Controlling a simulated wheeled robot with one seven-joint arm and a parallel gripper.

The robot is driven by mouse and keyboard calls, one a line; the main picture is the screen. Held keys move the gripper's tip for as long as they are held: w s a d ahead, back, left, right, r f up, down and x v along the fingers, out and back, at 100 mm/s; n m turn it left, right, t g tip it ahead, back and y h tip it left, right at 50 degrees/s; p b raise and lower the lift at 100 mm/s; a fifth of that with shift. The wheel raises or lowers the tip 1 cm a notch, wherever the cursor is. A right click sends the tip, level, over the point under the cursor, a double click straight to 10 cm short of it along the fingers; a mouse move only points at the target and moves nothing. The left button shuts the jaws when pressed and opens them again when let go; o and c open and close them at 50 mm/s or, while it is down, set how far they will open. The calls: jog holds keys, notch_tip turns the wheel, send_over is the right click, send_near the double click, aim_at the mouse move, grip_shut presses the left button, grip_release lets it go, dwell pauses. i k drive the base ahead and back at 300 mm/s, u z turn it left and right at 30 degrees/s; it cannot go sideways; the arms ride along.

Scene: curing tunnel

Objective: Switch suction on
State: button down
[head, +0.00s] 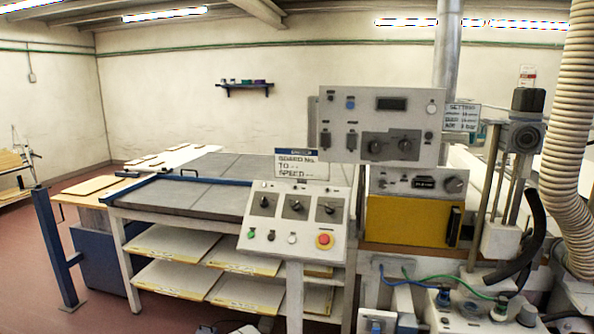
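A slanted grey control panel (270,222) stands on a post near the middle. It has three rotary knobs, the left one (264,202), the middle one (296,205) and the right one (330,208). Below them are small buttons and a red emergency stop (324,240). A larger upright grey panel (366,148) stands behind to the right, with two switches, two dark knobs and a dark display. The small labels are unreadable, so I cannot tell which control is for suction. My gripper is not in view.
A grey-topped table (222,185) with boards on shelves below stands left of the panels. A yellow-fronted unit (405,222), a ribbed hose (566,120) and equipment with blue and green tubes (470,310) crowd the right. Red floor (30,260) is open at left.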

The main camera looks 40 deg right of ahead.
aim_at(351, 141)
jog(key=z, duration=0.95)
jog(key=i, duration=0.9)
jog(key=z, duration=0.7)
jog(key=k, duration=1.35)
jog(key=u, duration=0.25)
jog(key=i, duration=0.4)
jog(key=u, duration=0.65)
jog(key=i, duration=1.15)
jog(key=z, duration=0.5)
